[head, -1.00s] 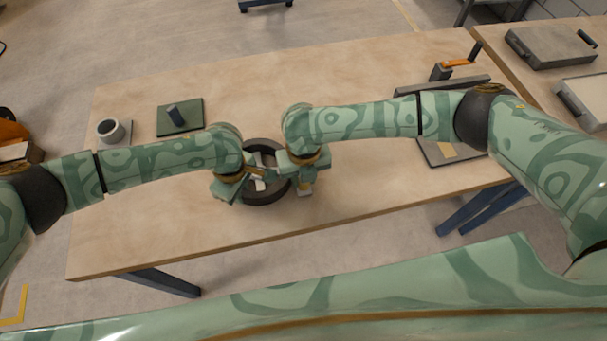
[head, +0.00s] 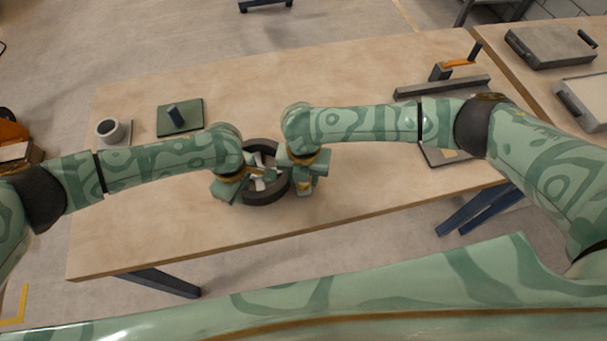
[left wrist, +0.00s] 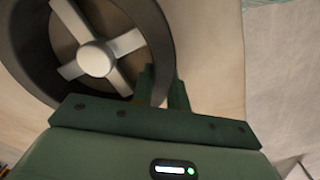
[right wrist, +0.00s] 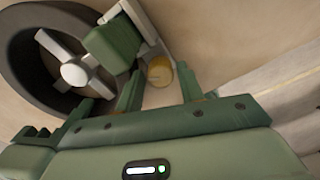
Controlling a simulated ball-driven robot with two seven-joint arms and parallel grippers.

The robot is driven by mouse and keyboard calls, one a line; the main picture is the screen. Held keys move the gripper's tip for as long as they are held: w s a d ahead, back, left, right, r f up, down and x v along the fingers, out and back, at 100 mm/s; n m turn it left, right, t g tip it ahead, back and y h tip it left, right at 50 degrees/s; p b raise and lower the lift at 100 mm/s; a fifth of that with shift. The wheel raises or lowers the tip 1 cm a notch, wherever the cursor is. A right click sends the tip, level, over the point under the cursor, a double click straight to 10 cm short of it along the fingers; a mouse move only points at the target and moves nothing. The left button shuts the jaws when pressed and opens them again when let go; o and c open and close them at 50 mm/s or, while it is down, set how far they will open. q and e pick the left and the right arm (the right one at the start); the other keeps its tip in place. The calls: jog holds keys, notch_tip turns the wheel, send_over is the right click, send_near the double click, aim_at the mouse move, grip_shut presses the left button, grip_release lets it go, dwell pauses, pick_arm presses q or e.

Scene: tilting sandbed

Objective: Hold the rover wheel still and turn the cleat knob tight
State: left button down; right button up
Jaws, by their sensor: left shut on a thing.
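The rover wheel (head: 264,196) lies on the table between my two arms, a dark ring with pale spokes and a round hub. It fills the upper left of the left wrist view (left wrist: 25,60). My left gripper (left wrist: 160,82) is shut on the wheel's rim. In the right wrist view the wheel (right wrist: 18,65) is at the left. A yellowish round knob (right wrist: 160,71), which looks like the cleat knob, is just beyond the wheel's rim. My right gripper (right wrist: 158,82) is open, its fingers apart on either side of the knob. Contact with the knob cannot be told.
A grey mug (head: 111,131) and a green plate (head: 195,116) with a dark peg stand at the left. A dark bar (head: 440,88) and an orange-handled lever (head: 457,63) are at the far right. The table's front left (head: 130,240) is bare.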

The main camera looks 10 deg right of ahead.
jog(key=shift+r, duration=0.1)
notch_tip(320, 180, up, 12)
dwell(0.5)
pick_arm(q)
jog(key=c, duration=1.3)
grip_release()
